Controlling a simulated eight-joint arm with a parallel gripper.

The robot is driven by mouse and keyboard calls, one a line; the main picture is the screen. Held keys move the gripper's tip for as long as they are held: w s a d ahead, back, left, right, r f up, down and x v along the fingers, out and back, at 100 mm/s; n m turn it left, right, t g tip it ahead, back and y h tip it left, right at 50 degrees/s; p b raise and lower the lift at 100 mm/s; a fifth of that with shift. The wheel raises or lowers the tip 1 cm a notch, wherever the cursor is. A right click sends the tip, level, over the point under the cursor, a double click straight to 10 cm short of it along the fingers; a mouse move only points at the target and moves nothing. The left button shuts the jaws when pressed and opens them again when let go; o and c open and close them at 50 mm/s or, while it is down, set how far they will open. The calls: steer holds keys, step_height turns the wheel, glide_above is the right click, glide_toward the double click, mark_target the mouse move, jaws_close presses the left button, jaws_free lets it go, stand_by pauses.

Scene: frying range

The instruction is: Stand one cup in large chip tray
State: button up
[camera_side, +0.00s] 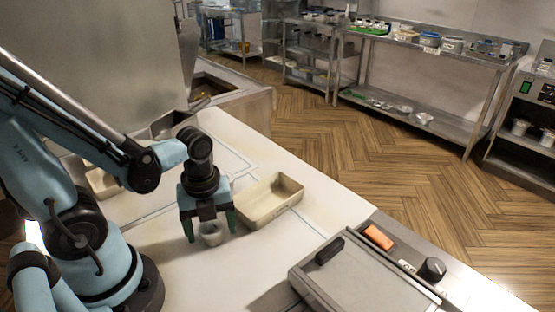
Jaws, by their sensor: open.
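My gripper (210,236) points down over the white worktop, its two green fingers apart. A small pale cup (212,238) stands between the fingers, low near the fingertips; I cannot tell whether they touch it. Something pale, perhaps another cup, shows partly behind the gripper, mostly hidden. A beige rectangular tray (270,200) lies on the worktop just right of my gripper, and its visible inside looks empty. Another beige tray (103,183) is partly hidden behind my arm at the left.
A flat grey appliance (365,280) with a black handle stands at the front right, beside an orange block (378,237) and a black knob (432,269). Clear worktop lies between tray and appliance.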

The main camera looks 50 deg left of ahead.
steer(key=shift+f, duration=0.55)
steer(key=c, duration=0.9)
steer(key=shift+c, duration=0.3)
steer(key=shift+r, duration=0.2)
